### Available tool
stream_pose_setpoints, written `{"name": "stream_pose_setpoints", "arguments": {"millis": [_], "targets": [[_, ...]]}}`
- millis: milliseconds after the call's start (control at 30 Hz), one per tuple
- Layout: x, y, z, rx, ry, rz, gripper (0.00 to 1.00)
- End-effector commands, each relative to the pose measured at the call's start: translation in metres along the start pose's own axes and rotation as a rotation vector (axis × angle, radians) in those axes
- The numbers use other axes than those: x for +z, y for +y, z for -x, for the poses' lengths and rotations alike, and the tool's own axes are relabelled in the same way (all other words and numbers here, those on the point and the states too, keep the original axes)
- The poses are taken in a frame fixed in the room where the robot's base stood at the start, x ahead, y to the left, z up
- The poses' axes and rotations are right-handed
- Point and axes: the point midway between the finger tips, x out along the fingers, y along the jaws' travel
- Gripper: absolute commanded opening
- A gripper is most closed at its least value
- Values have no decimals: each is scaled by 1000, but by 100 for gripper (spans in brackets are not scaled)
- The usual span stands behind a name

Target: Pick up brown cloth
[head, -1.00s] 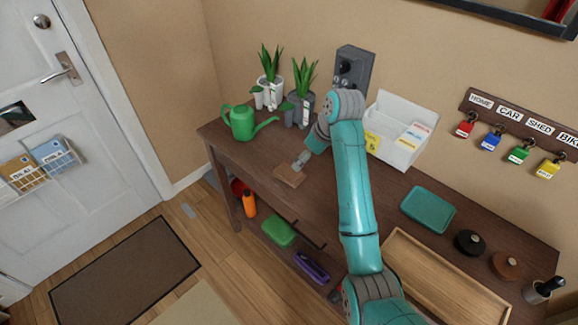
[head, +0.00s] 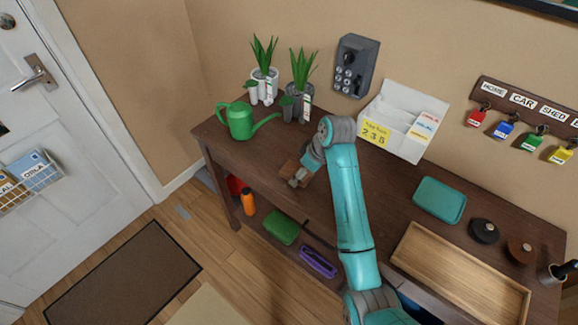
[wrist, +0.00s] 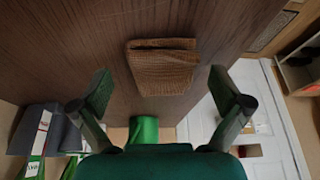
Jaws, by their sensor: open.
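The brown cloth (head: 286,169) lies folded on the dark wooden tabletop, near the front edge, partly hidden by my gripper in the head view. My gripper (head: 295,183) is over the cloth's front right side there. In the wrist view the cloth (wrist: 162,66) is a flat, ribbed, folded square in the upper middle. My gripper's two fingers (wrist: 160,88) are spread wide in that view, one to each side of the cloth's line and apart from it. Nothing is between them.
A green watering can (head: 239,121) and two potted plants stand behind left of the cloth. A white card holder (head: 399,121), a teal tray (head: 440,200) and a wooden tray (head: 462,275) are to the right. A lower shelf holds a green item (head: 281,227) and a purple item (head: 318,262).

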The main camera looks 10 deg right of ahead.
Motion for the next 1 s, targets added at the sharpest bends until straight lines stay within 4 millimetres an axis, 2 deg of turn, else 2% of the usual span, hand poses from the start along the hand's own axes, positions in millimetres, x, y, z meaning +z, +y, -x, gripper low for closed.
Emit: {"name": "stream_pose_setpoints", "arguments": {"millis": [233, 300, 367, 400, 433, 800, 1000], "targets": [[2, 0, -2, 1, 1, 1, 100], [2, 0, -2, 1, 1, 1, 83], [2, 0, -2, 1, 1, 1, 71], [2, 0, -2, 1, 1, 1, 63], [2, 0, -2, 1, 1, 1, 61], [1, 0, 0, 1, 1, 1, 60], [-9, 0, 24, 3, 3, 2, 60]]}}
